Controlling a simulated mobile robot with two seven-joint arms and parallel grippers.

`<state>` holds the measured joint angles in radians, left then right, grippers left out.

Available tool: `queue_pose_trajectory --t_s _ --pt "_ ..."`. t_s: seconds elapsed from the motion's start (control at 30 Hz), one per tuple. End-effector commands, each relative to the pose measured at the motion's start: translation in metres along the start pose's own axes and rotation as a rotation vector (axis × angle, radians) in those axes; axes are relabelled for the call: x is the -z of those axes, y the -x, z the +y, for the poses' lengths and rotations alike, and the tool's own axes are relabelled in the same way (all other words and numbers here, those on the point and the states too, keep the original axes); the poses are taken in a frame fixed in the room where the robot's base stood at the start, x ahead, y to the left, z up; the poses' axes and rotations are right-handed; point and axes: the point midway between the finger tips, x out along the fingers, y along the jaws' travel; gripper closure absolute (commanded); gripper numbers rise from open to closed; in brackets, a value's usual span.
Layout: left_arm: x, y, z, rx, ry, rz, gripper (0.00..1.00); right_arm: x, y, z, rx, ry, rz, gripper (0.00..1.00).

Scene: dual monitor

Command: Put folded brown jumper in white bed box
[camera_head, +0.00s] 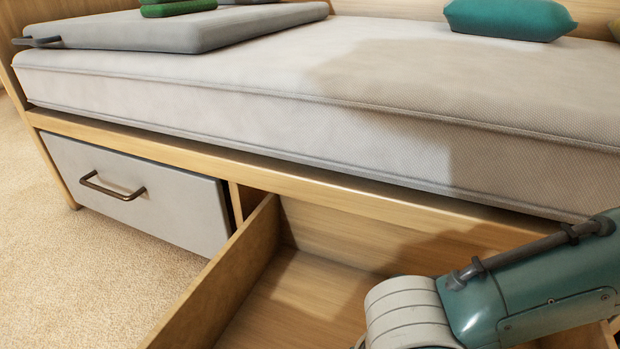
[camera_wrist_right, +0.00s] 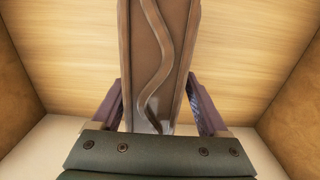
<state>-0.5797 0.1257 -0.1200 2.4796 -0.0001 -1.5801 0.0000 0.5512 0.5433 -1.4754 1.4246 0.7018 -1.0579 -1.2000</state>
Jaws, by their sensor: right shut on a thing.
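A brown folded item (camera_wrist_right: 150,60), which looks like the folded brown jumper, stands on edge between the two fingers of my right gripper (camera_wrist_right: 161,95) in the right wrist view. It has a lighter wavy strip down its side. The gripper is shut on it. Wooden walls of the open bed box (camera_wrist_right: 55,60) surround it on the left, back and right. In the head view the open box (camera_head: 222,284) is pulled out under the bed, and my right arm reaches over it. That gripper and the jumper are hidden there. My left gripper is not in view.
A closed pale drawer (camera_head: 150,200) with a dark handle (camera_head: 110,188) is to the left. The mattress (camera_head: 300,85) lies above. A grey folded item (camera_head: 170,30) with green things and a teal cushion (camera_head: 510,17) lie on it. The visible box floor (camera_head: 300,300) is bare.

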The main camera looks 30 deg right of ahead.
Motion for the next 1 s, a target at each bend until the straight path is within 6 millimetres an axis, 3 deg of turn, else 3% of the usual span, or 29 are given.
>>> queue_pose_trajectory --t_s 0.33,0.73,0.77,0.93,1.0 --pt "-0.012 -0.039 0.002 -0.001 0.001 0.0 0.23 0.0 -0.046 0.0 0.0 0.0 -0.001 1.0" --pt "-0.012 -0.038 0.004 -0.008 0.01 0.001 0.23 0.0 -0.047 0.001 -0.001 -0.001 0.0 1.0" --pt "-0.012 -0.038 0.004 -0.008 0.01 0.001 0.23 0.0 -0.047 0.0 -0.001 -0.001 0.0 0.2" --pt "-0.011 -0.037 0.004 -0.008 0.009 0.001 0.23 0.0 -0.046 0.0 0.0 0.0 0.0 0.01" --pt "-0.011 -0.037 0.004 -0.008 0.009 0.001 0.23 0.0 -0.046 0.0 0.0 -0.001 0.0 0.0"
